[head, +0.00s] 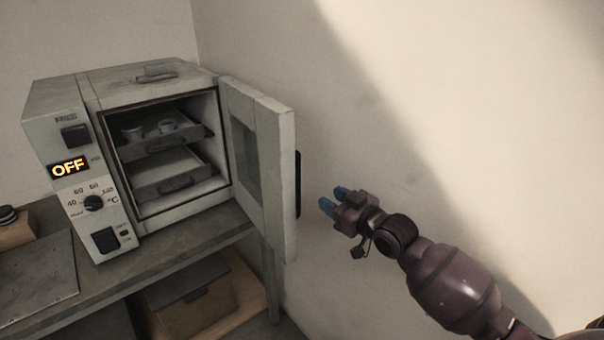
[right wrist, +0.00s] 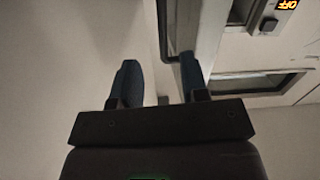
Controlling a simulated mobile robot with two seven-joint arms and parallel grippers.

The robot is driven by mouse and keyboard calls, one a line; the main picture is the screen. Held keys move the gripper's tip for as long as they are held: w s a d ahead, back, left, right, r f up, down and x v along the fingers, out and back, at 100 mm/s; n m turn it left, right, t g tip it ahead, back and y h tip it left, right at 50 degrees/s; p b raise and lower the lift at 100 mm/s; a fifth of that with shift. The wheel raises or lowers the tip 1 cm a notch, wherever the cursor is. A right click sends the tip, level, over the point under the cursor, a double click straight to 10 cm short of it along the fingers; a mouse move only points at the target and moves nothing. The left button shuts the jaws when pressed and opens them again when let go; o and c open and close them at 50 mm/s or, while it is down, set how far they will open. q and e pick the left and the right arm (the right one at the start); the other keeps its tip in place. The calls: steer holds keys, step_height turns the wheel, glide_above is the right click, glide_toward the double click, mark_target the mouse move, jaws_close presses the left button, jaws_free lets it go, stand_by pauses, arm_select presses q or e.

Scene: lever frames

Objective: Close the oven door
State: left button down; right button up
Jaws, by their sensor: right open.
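The grey oven (head: 120,160) stands on a bench, its display reading OFF. Its door (head: 272,190) is hinged on the right of the opening and stands wide open, swung out toward the front. A black handle (head: 298,183) is on the door's right, outer face. My right gripper (head: 334,202) is open and empty, to the right of the handle with a gap between them. In the right wrist view the two blue fingers (right wrist: 160,88) point toward the door edge (right wrist: 203,35). My left gripper is out of view.
Inside the oven, two drawer-like trays (head: 180,185) show, with small cups (head: 167,126) on the upper one. The bench (head: 190,240) has a box (head: 190,300) beneath it.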

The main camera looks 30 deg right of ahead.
steer(key=w+a+r+y, duration=0.1)
steer(key=w+a+r, duration=0.1)
steer(key=w, duration=0.8)
steer(key=shift+w+a+m, duration=0.2)
steer(key=shift+w+m, duration=0.05)
steer(key=shift+m, duration=0.05)
jaws_close()
stand_by(0.4)
